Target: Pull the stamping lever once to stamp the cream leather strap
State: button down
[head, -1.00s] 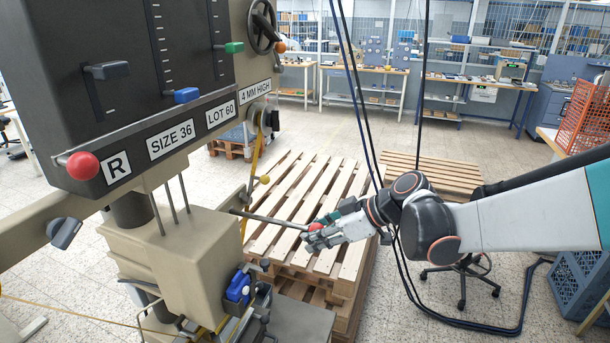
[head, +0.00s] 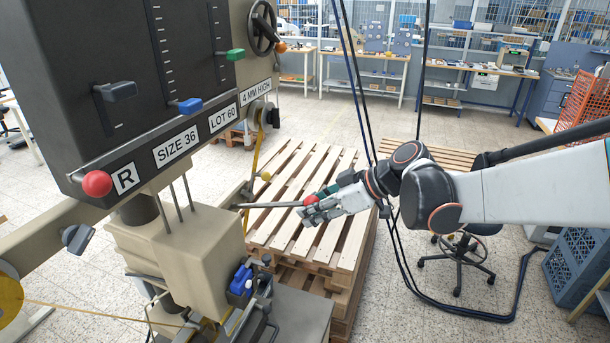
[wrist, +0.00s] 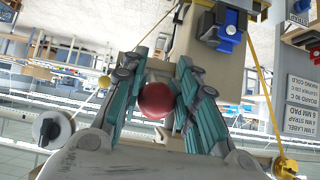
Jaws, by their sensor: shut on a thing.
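The stamping lever is a thin metal rod (head: 275,205) that sticks out from the right side of the stamping machine (head: 195,250), close to level. A red ball knob (head: 310,201) sits at its end. My gripper (head: 312,211) reaches in from the right and is shut on this knob. In the wrist view the red knob (wrist: 157,101) lies between the two teal fingers of my gripper (wrist: 157,88). I cannot make out the cream leather strap in either view.
Wooden pallets (head: 300,215) are stacked just behind and below the lever. Dark cables (head: 362,100) hang beside my arm. A black stool (head: 455,262) and blue crates (head: 580,268) stand at the right. A blue part (head: 241,281) sits low on the machine.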

jog(key=shift+w+a+r+p, duration=0.1)
jog(key=shift+a+r+p, duration=0.1)
jog(key=shift+r+p, duration=0.4)
jog(key=shift+w+a+r+p, duration=0.1)
jog(key=shift+a+r+p, duration=0.1)
jog(key=shift+r, duration=0.75)
jog(key=shift+w+a+r+p, duration=0.1)
jog(key=shift+a+r+p, duration=0.1)
jog(key=shift+r+p, duration=0.4)
jog(key=shift+w+a+r+p, duration=0.15)
jog(key=shift+a+r+p, duration=0.15)
jog(key=shift+r, duration=0.4)
jog(key=shift+w+a+r+p, duration=0.1)
jog(key=shift+a+r+p, duration=0.1)
jog(key=shift+a+r, duration=0.35)
jog(key=shift+w+a+r+p, duration=0.15)
jog(key=shift+a+r+p, duration=0.1)
jog(key=shift+r, duration=0.55)
jog(key=c, duration=1.1)
grip_release()
jog(key=shift+f, duration=0.15)
jog(key=shift+d, duration=0.1)
jog(key=v, duration=1.2)
jog(key=shift+f, duration=0.1)
